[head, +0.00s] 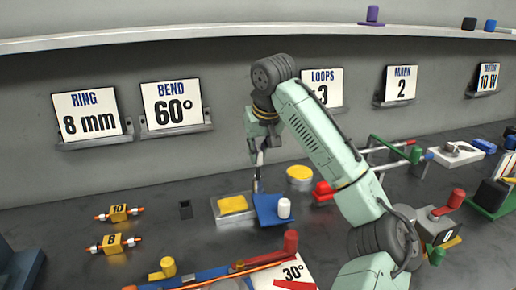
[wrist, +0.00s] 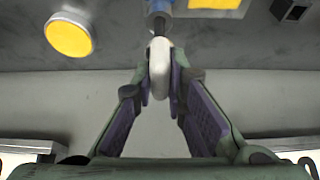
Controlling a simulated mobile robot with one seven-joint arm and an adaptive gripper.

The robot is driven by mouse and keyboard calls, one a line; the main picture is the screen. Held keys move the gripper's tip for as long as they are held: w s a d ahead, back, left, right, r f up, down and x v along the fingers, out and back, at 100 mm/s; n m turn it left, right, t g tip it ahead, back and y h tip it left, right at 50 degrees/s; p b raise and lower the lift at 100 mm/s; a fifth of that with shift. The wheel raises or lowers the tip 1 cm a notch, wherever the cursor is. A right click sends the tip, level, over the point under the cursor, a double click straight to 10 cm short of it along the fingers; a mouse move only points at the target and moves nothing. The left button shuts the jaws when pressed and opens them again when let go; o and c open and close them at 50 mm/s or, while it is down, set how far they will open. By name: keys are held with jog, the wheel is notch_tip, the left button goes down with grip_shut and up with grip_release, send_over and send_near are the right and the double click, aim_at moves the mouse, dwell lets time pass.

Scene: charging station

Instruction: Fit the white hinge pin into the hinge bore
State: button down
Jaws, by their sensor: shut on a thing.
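My gripper (wrist: 160,75) is shut on the white hinge pin (wrist: 159,56), holding its rounded white head between the two finger pads. A narrow dark shank runs from the head towards a blue part (wrist: 160,5) at the top of the wrist view. In the head view, my gripper (head: 259,158) points down above the left rear edge of a blue plate (head: 265,213), which has a white cylinder (head: 284,208) on it. The bore is hidden, and I cannot tell whether the pin's tip is in it.
A yellow-topped tray (head: 219,216) is left of the blue plate, with a small black socket (head: 185,210) further left. A round yellow pad (head: 299,173) and a red block (head: 323,191) are to the right. The wall with signs rises behind.

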aim_at(258, 164)
jog(key=shift+f+b, duration=0.85)
jog(key=shift+f, duration=1.25)
jog(key=c, duration=1.5)
grip_release()
jog(key=shift+c, duration=0.2)
